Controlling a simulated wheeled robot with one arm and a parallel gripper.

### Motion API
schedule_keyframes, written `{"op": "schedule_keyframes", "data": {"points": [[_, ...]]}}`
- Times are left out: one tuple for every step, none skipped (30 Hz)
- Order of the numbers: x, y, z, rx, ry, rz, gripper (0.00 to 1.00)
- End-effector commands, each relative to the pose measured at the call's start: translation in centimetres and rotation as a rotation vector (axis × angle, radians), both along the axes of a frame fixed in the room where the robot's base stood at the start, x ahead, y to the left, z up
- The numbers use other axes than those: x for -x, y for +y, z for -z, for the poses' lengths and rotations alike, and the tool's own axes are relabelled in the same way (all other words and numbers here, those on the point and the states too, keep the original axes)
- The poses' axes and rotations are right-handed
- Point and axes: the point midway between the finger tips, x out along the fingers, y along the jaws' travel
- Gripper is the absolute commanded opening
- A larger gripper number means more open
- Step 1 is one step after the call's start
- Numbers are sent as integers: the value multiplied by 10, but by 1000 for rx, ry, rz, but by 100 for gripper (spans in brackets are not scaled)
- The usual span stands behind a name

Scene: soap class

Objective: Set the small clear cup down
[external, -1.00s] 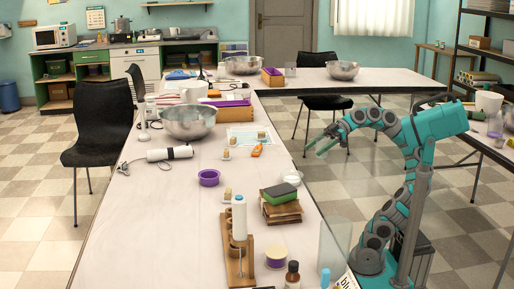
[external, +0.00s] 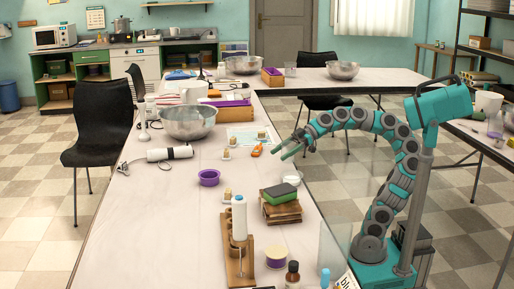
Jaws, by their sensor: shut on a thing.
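My gripper (external: 283,150) is over the right edge of the long table (external: 180,235), beyond the stacked wooden blocks and left of my arm's base. The cup itself is too small and see-through to make out between the fingers. A small pale round dish (external: 292,178) stands on the table's right edge, nearer the camera than the gripper.
A purple dish (external: 209,178), an orange item (external: 257,151), small corked bottles and a metal bowl (external: 188,122) stand around.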

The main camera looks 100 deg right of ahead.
Motion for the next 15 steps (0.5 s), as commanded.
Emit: {"op": "schedule_keyframes", "data": {"points": [[-2, 0, 0, 0, 1, -1, 22], [-3, 0, 0, 0, 1, -1, 22], [-5, -1, 0, 0, 2, -2, 22], [-8, -1, 0, 0, 2, -2, 22], [-11, -1, 0, -1, 4, -2, 22], [-10, -1, 11, -1, 5, -2, 22], [-10, -1, 17, -1, 6, -2, 22], [-10, -1, 22, -1, 6, -2, 22], [-10, -1, 29, -1, 5, -2, 22], [-10, -1, 33, -2, 4, -1, 22], [-10, -2, 35, -2, 3, 0, 22], [-10, -2, 38, -1, 2, 1, 22], [-10, -2, 38, -1, 0, 0, 22], [-10, -2, 38, -1, 0, 0, 22], [-10, -2, 38, 0, 0, 0, 22]]}}
